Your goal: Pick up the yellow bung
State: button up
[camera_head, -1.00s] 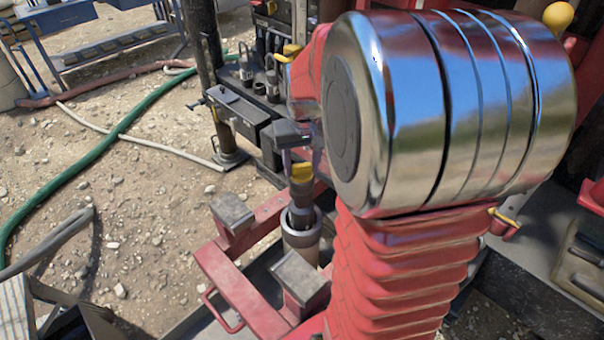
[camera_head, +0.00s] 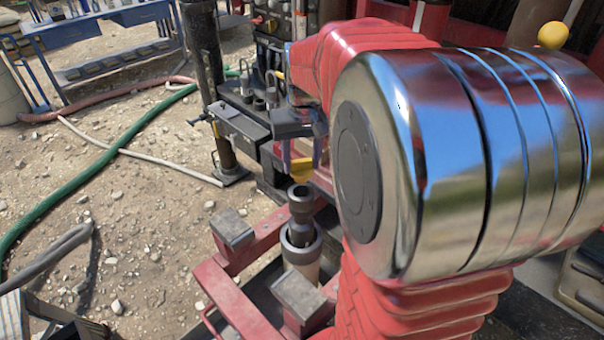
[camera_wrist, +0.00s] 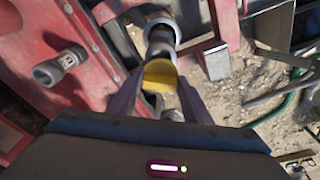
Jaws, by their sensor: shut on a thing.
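The yellow bung (camera_head: 302,168) is between the fingers of my gripper (camera_head: 303,160), which is shut on it. The wrist view shows the bung (camera_wrist: 160,74) as a yellow disc between the two fingertips (camera_wrist: 158,82). In the head view the bung is clear of the grey pipe end (camera_head: 301,203), a little above and behind it. That pipe end stands upright in a wider collar (camera_head: 300,243), and its top shows dark and open. My shiny wrist housing hides the area to the right of the gripper.
A red frame with grey blocks (camera_head: 232,228) surrounds the collar. A black rack with tools (camera_head: 250,120) stands just behind the gripper. A green hose (camera_head: 125,150) and a pale hose (camera_head: 170,165) lie on stony ground at left. A blue bench (camera_head: 110,60) is far left.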

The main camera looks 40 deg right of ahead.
aim_at(301, 161)
jog(key=shift+r, duration=1.5)
